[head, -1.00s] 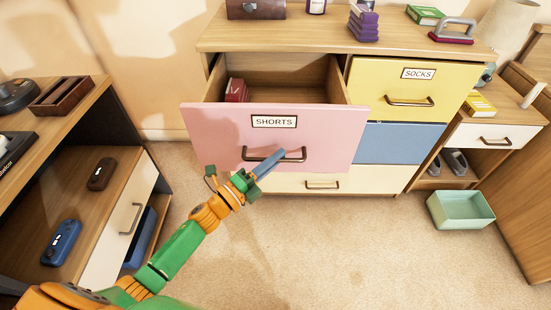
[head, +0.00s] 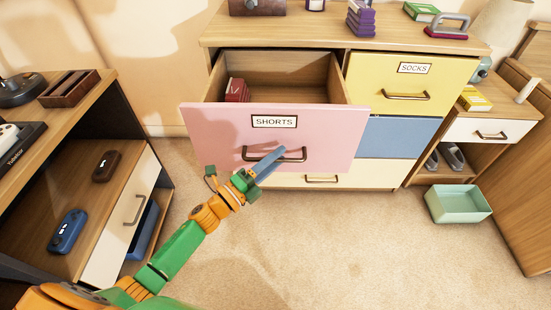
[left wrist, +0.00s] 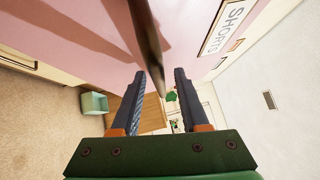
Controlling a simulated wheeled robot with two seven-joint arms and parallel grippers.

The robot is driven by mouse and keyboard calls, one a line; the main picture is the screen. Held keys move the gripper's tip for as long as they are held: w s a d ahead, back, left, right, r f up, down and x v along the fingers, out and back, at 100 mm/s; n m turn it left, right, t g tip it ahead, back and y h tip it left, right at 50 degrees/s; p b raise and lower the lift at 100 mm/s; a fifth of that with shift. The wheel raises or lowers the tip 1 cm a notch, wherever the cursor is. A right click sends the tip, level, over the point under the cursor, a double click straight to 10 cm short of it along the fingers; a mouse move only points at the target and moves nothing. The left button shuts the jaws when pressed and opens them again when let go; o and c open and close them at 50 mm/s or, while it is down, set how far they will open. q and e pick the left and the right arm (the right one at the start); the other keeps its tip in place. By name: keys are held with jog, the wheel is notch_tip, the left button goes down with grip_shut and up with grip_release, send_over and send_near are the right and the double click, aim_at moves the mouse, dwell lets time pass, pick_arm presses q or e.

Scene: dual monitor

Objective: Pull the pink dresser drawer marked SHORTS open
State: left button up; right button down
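The pink drawer front marked SHORTS (head: 225,125) stands well out from the dresser (head: 282,34), with the drawer's inside showing and a dark red item (head: 237,91) in it. Its dark bar handle (head: 293,155) is on the lower front. My left gripper (head: 266,164) is at this handle. In the left wrist view the handle bar (left wrist: 150,45) passes between the two fingers (left wrist: 158,85), which are apart with a visible gap on each side of the bar. The label also shows there (left wrist: 227,25). My right gripper is not in view.
A yellow SOCKS drawer (head: 440,83) and a blue drawer (head: 400,144) beside it are shut. A pale green bin (head: 459,205) sits on the floor at right. A shelf unit (head: 75,185) stands at left. The carpet (head: 320,245) in front is clear.

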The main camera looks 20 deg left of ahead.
pick_arm(q)
jog(key=v, duration=0.7)
jog(key=shift+s, duration=0.1)
jog(key=s+a+f+n+g+y, duration=0.25)
jog(key=f+n, duration=0.25)
jog(key=f, duration=0.3)
jog(key=s+a+f+n+g+y, duration=0.25)
jog(key=f+n, duration=0.25)
jog(key=f, duration=0.4)
jog(key=s+a+f+n+g+y, duration=0.1)
jog(key=s+f+n+y, duration=0.3)
jog(key=f, duration=0.4)
jog(key=s+f+n+g, duration=0.5)
jog(key=s+f, duration=0.3)
jog(key=s+d+f+n+g, duration=0.1)
jog(key=s+f+n+g, duration=0.15)
jog(key=s, duration=0.45)
jog(key=s+d+f+n+g, duration=0.1)
jog(key=s+f+n+g, duration=0.15)
jog(key=s, duration=0.45)
notch_tip(320, 180, up, 22)
jog(key=s+d+m+p, duration=0.1)
jog(key=s+d+p, duration=0.1)
jog(key=p, duration=2.1)
jog(key=shift+y, duration=0.3)
